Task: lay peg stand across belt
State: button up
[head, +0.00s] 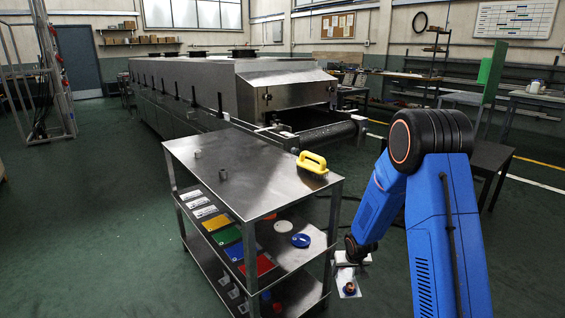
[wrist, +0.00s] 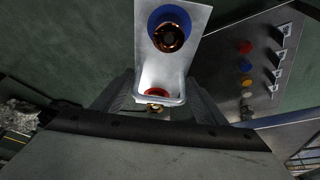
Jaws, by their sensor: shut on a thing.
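My gripper (head: 347,258) hangs low to the right of the steel cart in the head view. It is shut on the peg stand (head: 346,274), a pale grey metal piece with a small dark and copper round part. In the wrist view the peg stand (wrist: 178,60) sits between the two fingers (wrist: 160,98), its plate reaching away from them. A blue ring with a copper coil is at its far end, and a red part shows near the fingers. The belt (head: 325,133) lies at the mouth of the grey tunnel dryer (head: 290,90), well away from the gripper.
The steel cart (head: 245,192) stands between me and the dryer. A dark table (head: 490,158) stands at right. Open green floor lies left.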

aim_at(312, 122)
jog(key=i+l+u, duration=0.1)
jog(key=l, duration=0.45)
jog(key=i+l+u, duration=0.15)
jog(key=l, duration=0.45)
jog(key=i+l+u, duration=0.35)
jog(key=i+l, duration=0.15)
jog(key=l, duration=0.35)
jog(key=i+l+u, duration=0.2)
jog(key=l, duration=0.25)
jog(key=i+l+u, duration=0.2)
jog(key=l, duration=0.3)
jog(key=i+l+u, duration=0.2)
jog(key=l, duration=0.3)
jog(key=i+l+u, duration=0.15)
jog(key=l, duration=0.4)
jog(key=l+u, duration=0.2)
jog(key=l, duration=0.35)
jog(key=i+l+u, duration=0.2)
jog(key=l, duration=0.4)
jog(key=k+j, duration=0.05)
jog(key=k, duration=0.05)
